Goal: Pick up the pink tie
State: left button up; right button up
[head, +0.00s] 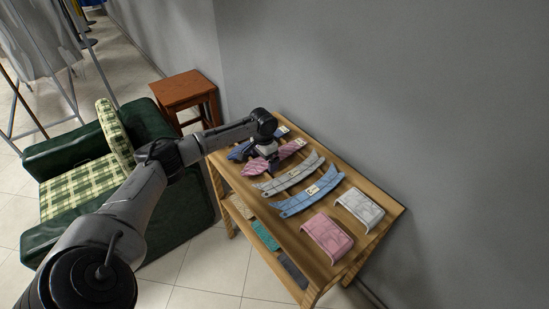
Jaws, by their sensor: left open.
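The pink tie (291,149) lies on the top of the wooden shelf table (384,219), near its far end. It is patterned, with a small light tag on it. My left arm reaches in from the lower left, and my left gripper (271,163) points down over the middle of the pink tie, hiding part of it. The gripper is open. I cannot tell whether its fingertips touch the tie. My right gripper is out of view.
A dark blue tie (240,151) lies beyond the pink one. A grey tie (290,177), a light blue tie (309,201), a folded pink shirt (327,236) and a white shirt (360,208) lie nearer. A green armchair (70,150) and a wooden stool (184,89) stand left; a wall is behind.

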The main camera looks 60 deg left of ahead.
pick_arm(q)
jog(key=c, duration=0.9)
jog(key=shift+r, duration=0.1)
jog(key=shift+c, duration=0.2)
